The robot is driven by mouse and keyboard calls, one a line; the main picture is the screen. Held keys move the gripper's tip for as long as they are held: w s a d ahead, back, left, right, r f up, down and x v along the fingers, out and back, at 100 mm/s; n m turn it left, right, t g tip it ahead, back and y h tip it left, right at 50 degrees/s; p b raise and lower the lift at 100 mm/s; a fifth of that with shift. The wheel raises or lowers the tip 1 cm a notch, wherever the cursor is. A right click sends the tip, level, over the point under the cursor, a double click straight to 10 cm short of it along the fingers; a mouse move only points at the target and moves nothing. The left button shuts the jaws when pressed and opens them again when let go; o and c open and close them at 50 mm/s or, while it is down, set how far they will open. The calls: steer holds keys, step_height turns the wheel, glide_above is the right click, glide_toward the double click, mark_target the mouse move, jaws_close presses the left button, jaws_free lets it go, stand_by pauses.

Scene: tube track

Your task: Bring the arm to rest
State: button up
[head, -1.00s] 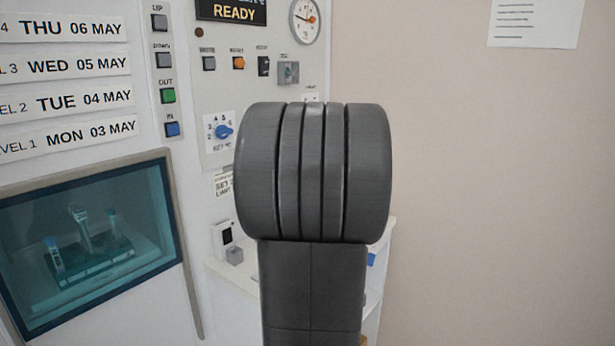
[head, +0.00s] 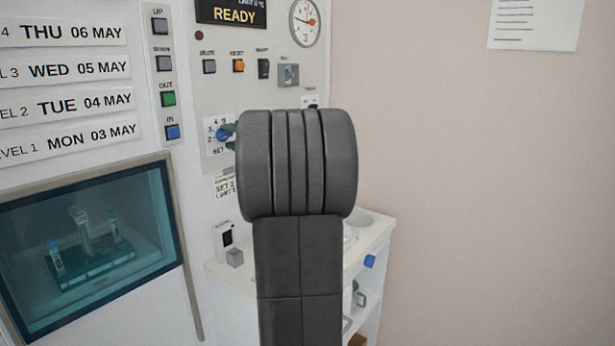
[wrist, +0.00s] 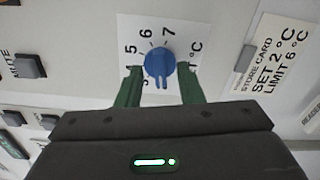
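My gripper (wrist: 160,74) is open in the wrist view, with one green finger on each side of the blue dial knob (wrist: 158,62). A gap shows between each finger and the knob, so nothing appears held. The knob sits on a white numbered plate marked °C. In the head view, the knob (head: 222,135) is partly covered, and a bit of a green finger shows beside it. My dark arm hides the rest of the gripper there.
The panel carries a READY display (head: 234,14), a gauge (head: 305,20) and several buttons. A window (head: 90,245) with a tube rack behind it is at lower left. A white shelf unit (head: 375,240) stands behind my arm.

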steer(key=shift+w+a+r+m+p, duration=0.25)
steer(key=shift+m+p, duration=0.15)
steer(key=shift+p, duration=0.25)
steer(key=shift+s+d+m+p, duration=0.1)
steer(key=shift+s+m+p, duration=0.05)
steer(key=shift+m+p, duration=0.75)
steer(key=m+p, duration=0.5)
steer(key=p, duration=0.1)
steer(key=shift+m, duration=0.3)
steer(key=b+v, duration=0.2)
steer(key=v, duration=1.1)
steer(key=shift+d+f+b, duration=0.15)
steer(key=shift+f+b, duration=0.05)
steer(key=shift+b, duration=0.15)
steer(key=shift+s, duration=0.15)
